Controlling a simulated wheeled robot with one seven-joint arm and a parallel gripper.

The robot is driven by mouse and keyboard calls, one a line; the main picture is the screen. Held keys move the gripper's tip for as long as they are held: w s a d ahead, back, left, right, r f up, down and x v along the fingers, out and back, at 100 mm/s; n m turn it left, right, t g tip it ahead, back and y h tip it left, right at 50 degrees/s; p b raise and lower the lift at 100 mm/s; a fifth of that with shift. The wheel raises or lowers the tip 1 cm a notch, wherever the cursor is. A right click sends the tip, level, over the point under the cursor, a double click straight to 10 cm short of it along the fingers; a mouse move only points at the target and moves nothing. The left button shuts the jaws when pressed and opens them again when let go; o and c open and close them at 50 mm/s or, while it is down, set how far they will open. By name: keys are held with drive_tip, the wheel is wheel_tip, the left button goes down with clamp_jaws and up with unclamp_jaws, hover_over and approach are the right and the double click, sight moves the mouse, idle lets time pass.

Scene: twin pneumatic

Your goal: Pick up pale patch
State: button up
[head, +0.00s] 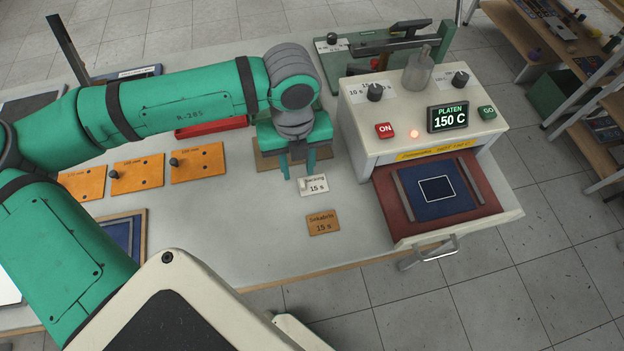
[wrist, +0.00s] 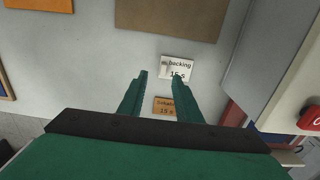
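I see no thing that is clearly a pale patch. A white card (head: 313,186) marked "backing 15 s" lies on the bench; it also shows in the wrist view (wrist: 184,75). A small pale spot (head: 303,184) sits at its left side; I cannot tell whether it is a separate piece. My gripper (head: 297,168) points down just behind the card in the head view. In the wrist view my gripper (wrist: 159,77) is open, with nothing between its fingers, and the card is by the right fingertip. An orange-brown card (head: 323,223) marked "15 s" lies nearer the front.
A heat press (head: 480,138) reads 150 C; its open drawer (head: 400,233) holds a blue cloth (head: 463,203) with a white-outlined dark square. Orange plates (head: 138,175) with knobs lie left. Bare bench surrounds the cards.

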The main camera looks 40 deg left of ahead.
sight(302, 183)
drive_tip(key=shift+w+f, duration=0.15)
drive_tip(key=shift+f, duration=0.8)
drive_tip(key=f, duration=0.4)
drive_tip(key=shift+w+d+f, duration=0.1)
drive_tip(key=shift+d, duration=0.25)
drive_tip(key=shift+a, duration=0.1)
clamp_jaws()
